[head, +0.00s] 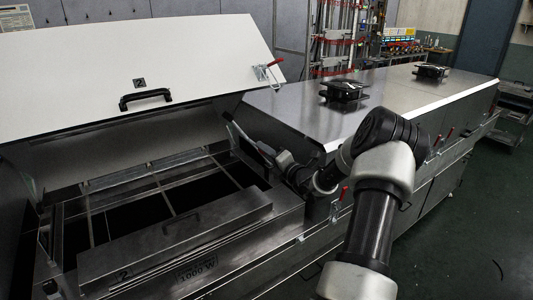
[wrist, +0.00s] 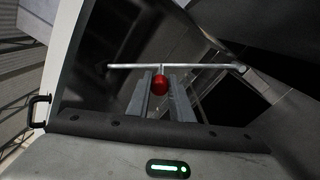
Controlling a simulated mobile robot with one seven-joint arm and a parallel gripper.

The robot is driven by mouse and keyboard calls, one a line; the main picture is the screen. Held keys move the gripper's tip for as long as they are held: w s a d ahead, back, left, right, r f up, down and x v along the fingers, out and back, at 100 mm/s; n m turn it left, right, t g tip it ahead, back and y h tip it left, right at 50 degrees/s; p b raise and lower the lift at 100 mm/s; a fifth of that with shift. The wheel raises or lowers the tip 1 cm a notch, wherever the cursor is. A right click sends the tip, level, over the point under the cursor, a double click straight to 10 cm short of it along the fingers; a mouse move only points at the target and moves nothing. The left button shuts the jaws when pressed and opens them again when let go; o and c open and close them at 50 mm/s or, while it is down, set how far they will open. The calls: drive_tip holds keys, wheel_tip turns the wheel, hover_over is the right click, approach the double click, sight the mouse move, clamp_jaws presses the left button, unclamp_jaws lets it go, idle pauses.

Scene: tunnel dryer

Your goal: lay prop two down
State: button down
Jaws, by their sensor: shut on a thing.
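Prop two seems to be the thin silver rod with a red ball knob (wrist: 160,86). In the wrist view the rod (wrist: 205,66) runs across above my fingertips, and its right end meets a small joint. My gripper (wrist: 160,92) is shut on the red knob, one grey finger on each side. In the head view my gripper (head: 268,155) is small and dark at the right end of the open dryer bay, beside a slanting light rod (head: 240,134). The white lid (head: 110,75) stands raised over the bay. Whether the rod touches the lid is unclear.
The open bay has a metal frame (head: 165,195) with crossbars over dark gaps. A steel front cover (head: 180,240) lies along its near side. Closed steel covers with black fan units (head: 343,91) continue to the right. Green floor (head: 470,240) is free at right.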

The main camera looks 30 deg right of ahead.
drive_tip(key=shift+r, duration=0.15)
drive_tip(key=c, duration=1.6)
unclamp_jaws()
drive_tip(key=s, duration=0.5)
drive_tip(key=s+b, duration=0.1)
drive_tip(key=s, duration=1.1)
drive_tip(key=shift+s+d+f+b, duration=0.2)
drive_tip(key=shift+f+b, duration=0.1)
drive_tip(key=shift+f, duration=0.05)
